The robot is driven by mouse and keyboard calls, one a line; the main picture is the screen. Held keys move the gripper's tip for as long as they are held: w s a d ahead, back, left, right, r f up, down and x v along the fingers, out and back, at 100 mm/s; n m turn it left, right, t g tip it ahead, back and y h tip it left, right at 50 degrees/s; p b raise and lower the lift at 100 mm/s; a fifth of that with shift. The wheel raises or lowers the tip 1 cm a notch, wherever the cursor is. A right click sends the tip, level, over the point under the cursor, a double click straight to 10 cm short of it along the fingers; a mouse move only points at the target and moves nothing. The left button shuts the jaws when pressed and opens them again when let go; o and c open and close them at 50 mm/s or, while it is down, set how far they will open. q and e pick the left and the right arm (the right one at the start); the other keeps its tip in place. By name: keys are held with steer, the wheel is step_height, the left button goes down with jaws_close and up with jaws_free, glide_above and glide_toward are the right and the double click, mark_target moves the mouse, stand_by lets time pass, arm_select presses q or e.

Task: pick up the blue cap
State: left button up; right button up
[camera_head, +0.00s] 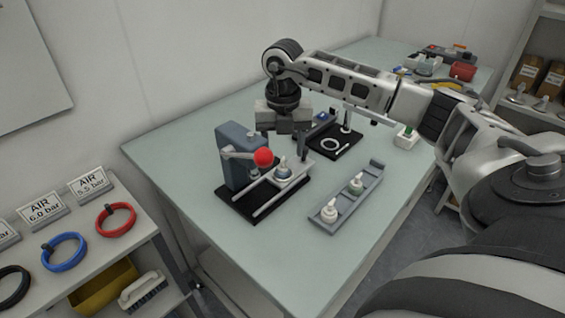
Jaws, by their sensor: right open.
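My right gripper (286,132) points down over the table, behind the grey press. Its jaws are open, and I see nothing held between them. A small blue item (322,117) sits on a black plate just right of the gripper, apart from it. It may be the blue cap, but it is too small to tell. My left gripper is not in view.
The grey press (236,158) with a red knob (263,157) holds a white-topped part (283,170). A grey rack (347,192) carries white-topped parts. A white ring (331,144) lies behind. The table's front (290,262) is clear.

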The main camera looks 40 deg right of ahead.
mark_target(282, 160)
steer(key=f, duration=0.4)
steer(key=shift+s+a+f+p, duration=0.1)
steer(key=shift+a+f+p, duration=0.1)
steer(key=shift+p, duration=0.15)
steer(key=shift+r, duration=0.1)
steer(key=c, duration=0.8)
steer(key=shift+r, duration=0.1)
